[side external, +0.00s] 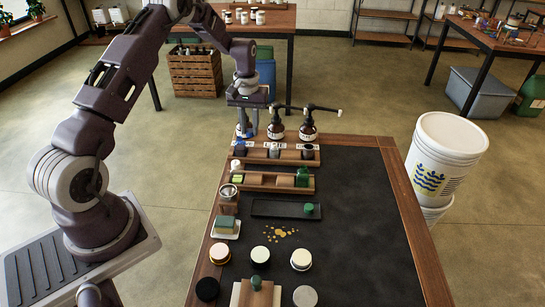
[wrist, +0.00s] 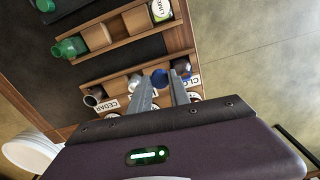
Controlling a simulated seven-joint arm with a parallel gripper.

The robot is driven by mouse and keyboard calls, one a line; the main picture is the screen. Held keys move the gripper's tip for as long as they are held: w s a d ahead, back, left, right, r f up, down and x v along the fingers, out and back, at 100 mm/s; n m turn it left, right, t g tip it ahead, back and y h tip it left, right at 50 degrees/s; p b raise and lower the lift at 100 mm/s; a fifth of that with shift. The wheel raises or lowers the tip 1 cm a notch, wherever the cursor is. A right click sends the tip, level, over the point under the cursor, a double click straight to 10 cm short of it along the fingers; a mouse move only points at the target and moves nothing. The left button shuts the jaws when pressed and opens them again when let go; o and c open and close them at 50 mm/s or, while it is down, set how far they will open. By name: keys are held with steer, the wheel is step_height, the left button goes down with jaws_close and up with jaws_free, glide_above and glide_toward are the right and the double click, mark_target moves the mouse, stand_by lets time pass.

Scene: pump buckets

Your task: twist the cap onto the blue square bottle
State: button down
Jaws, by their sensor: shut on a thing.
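My gripper (wrist: 162,84) is shut on a small piece that I take to be the cap, mostly hidden by the fingers. In the side view my gripper (side external: 244,122) points down at the left end of the back wooden rack. In the wrist view blue parts of this bottle (wrist: 187,75) show beside the fingers. I cannot tell whether the cap is seated on the bottle's neck.
Two dark pump bottles (side external: 276,126) (side external: 308,127) stand just right of my gripper. The back rack (side external: 310,157) has labels. A green bottle (side external: 302,177) and a white one (side external: 237,167) are in the nearer rack. The right of the black mat (side external: 365,225) is clear.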

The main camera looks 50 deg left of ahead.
mark_target(239, 137)
steer(key=shift+n, duration=0.5)
steer(key=a, duration=0.1)
steer(key=a+r, duration=0.1)
steer(key=a, duration=0.1)
steer(key=s+a, duration=0.1)
steer(key=a, duration=0.1)
steer(key=shift+a+r, duration=0.1)
steer(key=shift+r, duration=0.1)
steer(key=shift+f, duration=1.85)
steer(key=shift+f, duration=1.2)
steer(key=c, duration=1.1)
jaws_free()
steer(key=shift+c, duration=0.2)
steer(key=shift+c, duration=1)
